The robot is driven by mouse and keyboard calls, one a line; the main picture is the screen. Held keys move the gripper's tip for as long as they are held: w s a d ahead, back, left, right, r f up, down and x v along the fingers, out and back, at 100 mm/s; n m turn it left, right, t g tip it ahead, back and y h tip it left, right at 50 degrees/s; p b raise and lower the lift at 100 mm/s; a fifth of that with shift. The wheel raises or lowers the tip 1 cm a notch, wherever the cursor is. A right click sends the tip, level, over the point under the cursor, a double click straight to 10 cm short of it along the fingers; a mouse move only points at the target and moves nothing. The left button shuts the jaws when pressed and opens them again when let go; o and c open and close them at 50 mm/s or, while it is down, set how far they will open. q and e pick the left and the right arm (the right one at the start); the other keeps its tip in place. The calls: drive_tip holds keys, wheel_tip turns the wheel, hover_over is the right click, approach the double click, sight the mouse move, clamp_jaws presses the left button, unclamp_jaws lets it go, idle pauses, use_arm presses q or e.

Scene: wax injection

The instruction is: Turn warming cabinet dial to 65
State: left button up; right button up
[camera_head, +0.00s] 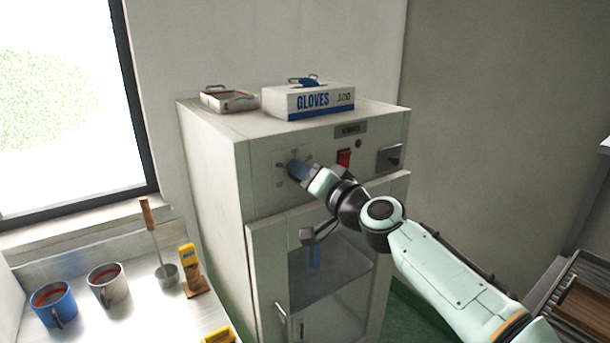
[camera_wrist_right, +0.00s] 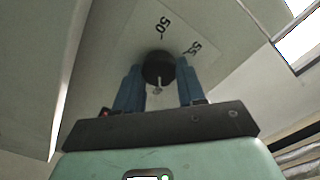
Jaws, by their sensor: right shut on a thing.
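The warming cabinet (camera_head: 215,180) is a tall pale metal box with a control panel along its upper front. Its dial (camera_wrist_right: 158,68) is a small black knob with a light pointer, seen in the right wrist view. The numbers 50 and 55 show on the panel beside it; I cannot see 65. My right gripper (camera_wrist_right: 158,88) has its two blue fingers on either side of the knob, shut on it. In the head view, my right gripper (camera_head: 298,170) covers the dial at the left of the panel. My left gripper is not in view.
A red switch (camera_head: 344,158) and a latch (camera_head: 390,157) are on the panel, right of my gripper. A glove box (camera_head: 308,101) and a metal tray (camera_head: 229,99) sit on top. Below is a glass door with a handle (camera_head: 281,318). Mugs (camera_head: 108,284) stand on the left bench.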

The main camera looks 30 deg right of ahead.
drive_tip(key=shift+m, duration=0.6)
drive_tip(key=o, duration=1.1)
drive_tip(key=shift+c, duration=0.2)
drive_tip(key=s+d+b, duration=0.1)
drive_tip(key=s+b, duration=0.2)
drive_tip(key=s, duration=1)
drive_tip(key=shift+s, duration=0.2)
